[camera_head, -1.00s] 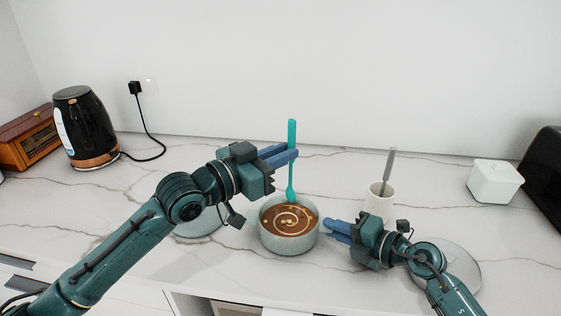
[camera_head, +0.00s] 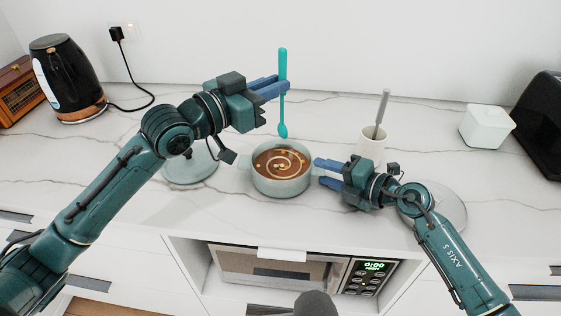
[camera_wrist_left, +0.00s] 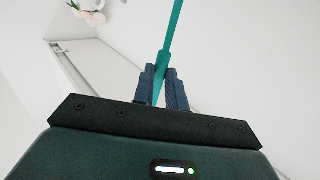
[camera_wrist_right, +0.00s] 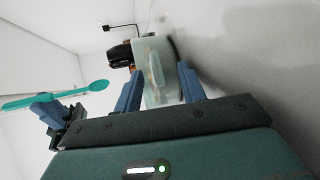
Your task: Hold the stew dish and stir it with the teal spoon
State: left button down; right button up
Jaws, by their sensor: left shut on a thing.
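The stew dish (camera_head: 281,184), a pale grey-green round bowl of brown stew with a cream swirl, stands on the counter. My left gripper (camera_head: 281,88) is shut on the handle of the upright teal spoon (camera_head: 282,62). The spoon's bowl end hangs above the far rim of the dish, clear of the stew. The spoon shaft also shows between the fingers in the left wrist view (camera_wrist_left: 173,28). My right gripper (camera_head: 323,172) is open at the dish's right side. In the right wrist view, the dish (camera_wrist_right: 158,88), with a handle facing me, lies between the parted fingers.
A white cup (camera_head: 371,144) with a grey utensil stands behind my right gripper. A glass plate (camera_head: 440,205) lies under my right forearm and another round piece (camera_head: 190,172) under my left arm. A black kettle (camera_head: 68,80) and white box (camera_head: 486,127) stand farther off. A microwave (camera_head: 290,268) sits below the counter.

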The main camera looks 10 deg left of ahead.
jog(key=shift+r, duration=0.1)
jog(key=v, duration=1.2)
jog(key=shift+s+a, duration=0.1)
